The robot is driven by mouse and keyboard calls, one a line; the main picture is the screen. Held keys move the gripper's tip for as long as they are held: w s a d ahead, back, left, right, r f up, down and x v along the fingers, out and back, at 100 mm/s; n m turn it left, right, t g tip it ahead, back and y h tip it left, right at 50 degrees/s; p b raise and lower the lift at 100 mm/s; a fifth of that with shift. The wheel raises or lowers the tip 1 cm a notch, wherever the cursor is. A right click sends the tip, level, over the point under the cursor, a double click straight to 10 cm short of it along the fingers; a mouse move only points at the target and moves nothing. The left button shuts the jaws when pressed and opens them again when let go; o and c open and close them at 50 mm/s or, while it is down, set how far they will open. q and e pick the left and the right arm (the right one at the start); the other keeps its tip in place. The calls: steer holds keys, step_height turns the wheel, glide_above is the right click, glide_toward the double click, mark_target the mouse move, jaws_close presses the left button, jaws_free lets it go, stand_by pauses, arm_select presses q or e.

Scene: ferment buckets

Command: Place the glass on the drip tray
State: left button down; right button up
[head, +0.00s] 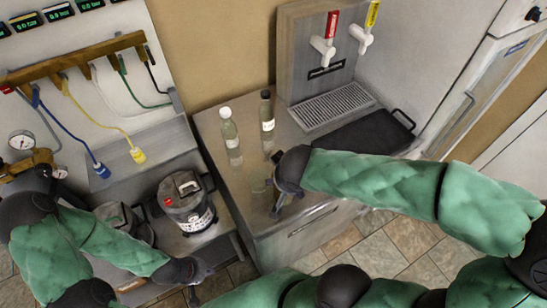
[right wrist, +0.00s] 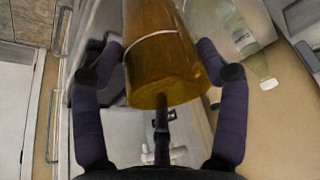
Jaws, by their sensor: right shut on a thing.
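The glass (right wrist: 168,72) fills the upper middle of the right wrist view. It looks amber, with a pale ring line round it. My right gripper (right wrist: 160,60) has a finger on each side and is shut on it. In the head view my right gripper (head: 283,190) is at the front of the metal counter, where the glass shows only faintly. The slotted drip tray (head: 333,106) lies farther back on the counter, below the taps, with nothing on it. My left gripper (head: 200,282) is low in the head view, away from the glass; its fingers look apart and empty.
Two bottles (head: 229,128) (head: 267,113) stand on the counter left of the drip tray. A red-handled tap (head: 324,45) and a yellow-handled tap (head: 363,36) overhang the tray. A metal keg (head: 188,208) stands at left.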

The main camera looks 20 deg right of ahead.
steer(key=shift+w+d+r, duration=0.15)
steer(key=shift+w, duration=0.05)
steer(key=w+d+f+b, duration=0.2)
steer(key=w+d+f, duration=0.3)
steer(key=w+f, duration=0.7)
steer(key=shift+w+d+f+b, duration=0.15)
steer(key=shift+w+f+b, duration=0.1)
steer(key=shift+f+b, duration=0.15)
steer(key=shift+f+b, duration=0.2)
steer(key=shift+b, duration=0.1)
steer(key=o, duration=1.7)
steer(key=shift+r, duration=0.1)
